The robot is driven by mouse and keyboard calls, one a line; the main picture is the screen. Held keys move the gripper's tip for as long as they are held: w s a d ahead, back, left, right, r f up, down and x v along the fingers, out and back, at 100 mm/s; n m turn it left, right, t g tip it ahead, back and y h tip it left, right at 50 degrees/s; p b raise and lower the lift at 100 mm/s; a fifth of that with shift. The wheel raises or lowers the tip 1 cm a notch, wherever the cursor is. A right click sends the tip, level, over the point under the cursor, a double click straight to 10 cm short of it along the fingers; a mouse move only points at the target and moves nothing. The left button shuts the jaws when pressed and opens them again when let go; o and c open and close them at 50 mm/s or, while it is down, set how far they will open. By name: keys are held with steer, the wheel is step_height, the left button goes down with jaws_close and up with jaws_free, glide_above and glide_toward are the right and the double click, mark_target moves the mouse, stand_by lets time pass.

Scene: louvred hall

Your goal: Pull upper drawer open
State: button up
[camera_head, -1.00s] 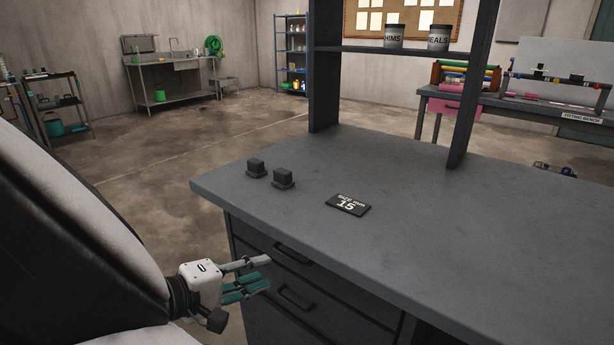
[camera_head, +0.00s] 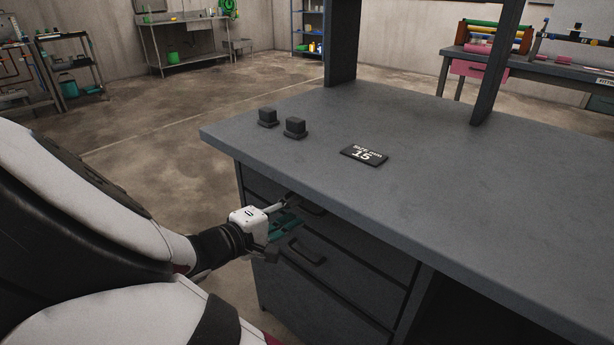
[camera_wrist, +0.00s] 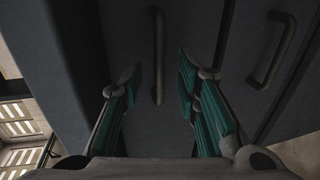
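The upper drawer (camera_head: 335,228) of the grey cabinet looks closed, just below the worktop. Its dark bar handle (camera_head: 309,207) is partly hidden by my gripper (camera_head: 289,209) in the head view. In the wrist view, the upper handle (camera_wrist: 158,58) shows between the two teal-padded fingers of my gripper (camera_wrist: 157,85), with clear gaps on both sides. My gripper is open and empty in front of the drawer face. Whether the fingertips reach past the bar is hard to tell.
A lower drawer handle (camera_head: 307,252) sits below; it also shows at the right in the wrist view (camera_wrist: 270,50). The worktop (camera_head: 400,195) overhangs the drawers and carries two dark blocks (camera_head: 281,122) and a size sign (camera_head: 364,155). Open floor (camera_head: 170,165) lies to the left.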

steer(key=shift+x, duration=1)
jaws_close()
